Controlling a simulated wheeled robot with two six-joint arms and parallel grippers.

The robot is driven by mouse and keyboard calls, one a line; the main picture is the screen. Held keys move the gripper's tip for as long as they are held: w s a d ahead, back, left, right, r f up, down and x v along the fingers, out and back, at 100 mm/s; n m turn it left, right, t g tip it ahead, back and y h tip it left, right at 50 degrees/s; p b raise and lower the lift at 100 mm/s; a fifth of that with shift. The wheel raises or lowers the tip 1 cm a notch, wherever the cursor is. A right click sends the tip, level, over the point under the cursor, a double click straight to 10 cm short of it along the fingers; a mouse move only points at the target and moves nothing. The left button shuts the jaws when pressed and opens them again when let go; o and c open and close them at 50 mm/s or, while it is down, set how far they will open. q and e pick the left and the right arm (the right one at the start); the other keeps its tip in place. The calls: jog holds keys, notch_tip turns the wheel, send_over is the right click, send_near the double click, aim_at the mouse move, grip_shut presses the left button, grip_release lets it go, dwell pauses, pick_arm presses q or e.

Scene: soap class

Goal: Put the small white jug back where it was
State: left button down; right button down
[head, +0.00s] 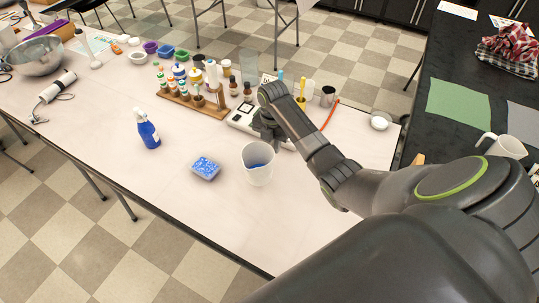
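A white jug with a handle (506,147) stands upright on the dark counter at the right, partly hidden behind my arm. I cannot tell for sure which of the two the task means. My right arm reaches in from the right, and its gripper (266,133) points down beside a white scale-like device (241,118), behind the translucent vessel and apart from it. Its fingers are too small and dark to tell whether they are open. My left gripper is out of view.
A wooden rack of bottles (192,103) stands behind. A white round object (379,123) lies at the right. The table's front left is mostly clear.

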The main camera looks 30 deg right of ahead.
jog(key=shift+f, duration=2.2)
jog(key=shift+f, duration=0.1)
jog(key=c, duration=1.3)
grip_release()
jog(key=shift+o, duration=0.2)
notch_tip(320, 180, up, 12)
jog(key=shift+w+d+r+b, duration=0.1)
jog(key=shift+r+b, duration=0.05)
jog(key=shift+b, duration=0.35)
